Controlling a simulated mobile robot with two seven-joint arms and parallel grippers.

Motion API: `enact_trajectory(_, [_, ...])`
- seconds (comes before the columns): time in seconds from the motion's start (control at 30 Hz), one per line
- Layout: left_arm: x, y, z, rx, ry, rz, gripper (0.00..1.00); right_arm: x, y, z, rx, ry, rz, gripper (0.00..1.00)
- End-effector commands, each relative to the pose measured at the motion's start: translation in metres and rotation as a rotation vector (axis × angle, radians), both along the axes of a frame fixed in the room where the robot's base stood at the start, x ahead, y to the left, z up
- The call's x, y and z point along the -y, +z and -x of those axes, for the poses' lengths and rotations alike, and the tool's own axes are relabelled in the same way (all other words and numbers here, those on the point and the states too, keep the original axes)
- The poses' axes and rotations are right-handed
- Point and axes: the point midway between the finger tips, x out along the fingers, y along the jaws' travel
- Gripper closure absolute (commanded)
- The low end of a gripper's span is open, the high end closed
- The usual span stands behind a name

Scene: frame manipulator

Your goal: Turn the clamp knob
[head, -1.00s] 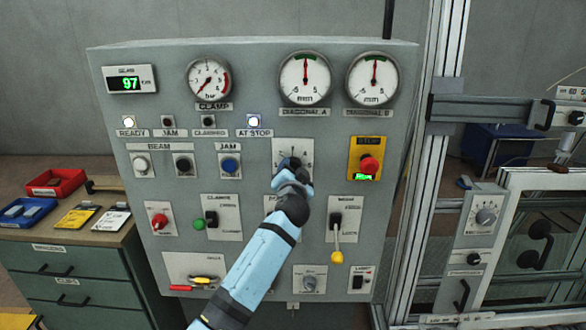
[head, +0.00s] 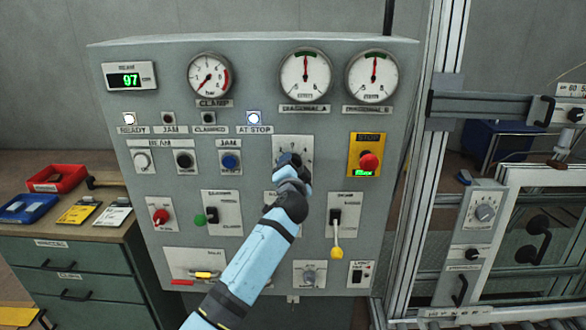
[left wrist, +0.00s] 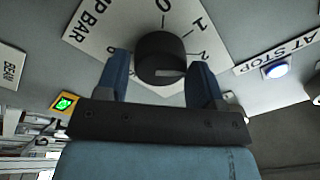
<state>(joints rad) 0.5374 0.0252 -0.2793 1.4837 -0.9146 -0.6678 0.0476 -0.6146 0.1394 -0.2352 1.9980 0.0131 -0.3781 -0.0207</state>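The clamp knob is a dark round knob with a pale mark (left wrist: 160,55) on a white plate numbered 0, 1, 2 and lettered BAR, in the left wrist view. In the head view the plate (head: 307,150) sits mid-panel, the knob mostly hidden by my gripper. My left gripper (head: 290,162) is at the knob. In the left wrist view its two blue fingers (left wrist: 159,78) stand on either side of the knob, very close; I cannot tell whether they press on it. The clamp gauge (head: 209,76) has its needle at lower left. My right gripper is not in view.
The grey panel (head: 260,210) carries a red stop button (head: 369,161), a yellow-tipped lever (head: 337,240), a blue jam button (head: 230,161) and other switches around the knob. The AT STOP lamp (head: 253,118) is lit. A metal frame (head: 410,170) stands at right, drawers (head: 70,270) at left.

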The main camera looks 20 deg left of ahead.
Motion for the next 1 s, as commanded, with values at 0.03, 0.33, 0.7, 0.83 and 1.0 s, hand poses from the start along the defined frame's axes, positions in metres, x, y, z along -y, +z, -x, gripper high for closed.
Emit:
enact_trajectory(0.03, [0.0,0.0,0.0,0.0,0.0,0.0,0.27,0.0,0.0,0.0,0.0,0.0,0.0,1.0])
enact_trajectory(0.33, [0.0,0.0,0.001,0.001,-0.001,0.001,0.22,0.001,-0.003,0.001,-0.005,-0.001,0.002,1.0])
enact_trajectory(0.7, [0.016,-0.006,0.057,-0.001,-0.001,0.003,0.22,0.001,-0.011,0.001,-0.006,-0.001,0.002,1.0])
enact_trajectory(0.83, [0.025,-0.008,0.086,0.0,-0.002,0.003,0.22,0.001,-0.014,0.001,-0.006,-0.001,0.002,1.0])
enact_trajectory(1.0, [0.033,-0.009,0.115,0.0,-0.002,0.002,0.22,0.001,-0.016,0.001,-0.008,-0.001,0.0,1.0])
